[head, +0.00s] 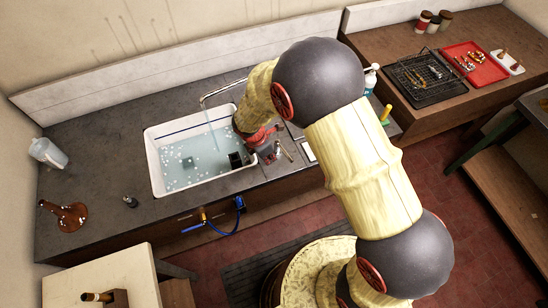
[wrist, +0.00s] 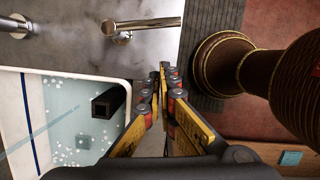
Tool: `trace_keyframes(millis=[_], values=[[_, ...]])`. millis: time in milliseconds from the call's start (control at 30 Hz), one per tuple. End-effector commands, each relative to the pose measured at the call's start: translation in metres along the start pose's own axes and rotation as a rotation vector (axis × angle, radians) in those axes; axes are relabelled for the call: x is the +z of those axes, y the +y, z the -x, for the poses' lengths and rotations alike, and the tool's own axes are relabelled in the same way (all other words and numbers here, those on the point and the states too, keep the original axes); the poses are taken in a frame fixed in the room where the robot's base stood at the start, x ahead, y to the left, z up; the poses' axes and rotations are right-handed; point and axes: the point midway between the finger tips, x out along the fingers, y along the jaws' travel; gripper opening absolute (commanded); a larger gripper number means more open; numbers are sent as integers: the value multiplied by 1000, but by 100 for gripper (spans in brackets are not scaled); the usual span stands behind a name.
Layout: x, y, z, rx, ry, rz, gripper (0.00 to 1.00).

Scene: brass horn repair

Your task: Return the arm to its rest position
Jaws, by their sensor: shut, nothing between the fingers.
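My gripper (wrist: 163,72) is shut and empty, its black and yellow fingers brought together in the wrist view. In the head view my gripper (head: 270,146) is small and partly hidden by the arm, over the right edge of the wash basin. My arm reaches up from the lower right and bends down at the counter. The white basin (head: 152,165) holds water with white suds; its rim also shows in the wrist view (wrist: 24,110). A dark square tube (wrist: 108,101) is in the basin, left of the fingers and apart from them.
A faucet (head: 222,91) stands behind the basin. A black rack (head: 428,78), red tray (head: 473,62) and several jars (head: 434,22) are on the right bench. A blue hose (head: 239,206) hangs in front.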

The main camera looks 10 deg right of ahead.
Motion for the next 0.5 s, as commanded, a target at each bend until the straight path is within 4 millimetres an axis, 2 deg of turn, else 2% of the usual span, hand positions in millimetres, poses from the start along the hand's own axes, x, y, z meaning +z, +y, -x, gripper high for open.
trace_keyframes(millis=[33,200,400,500], values=[[0,2,14,6,1,-3,0],[1,1,48,4,0,-3,0],[0,0,74,3,1,-1,0],[0,-1,80,1,0,-1,0]])
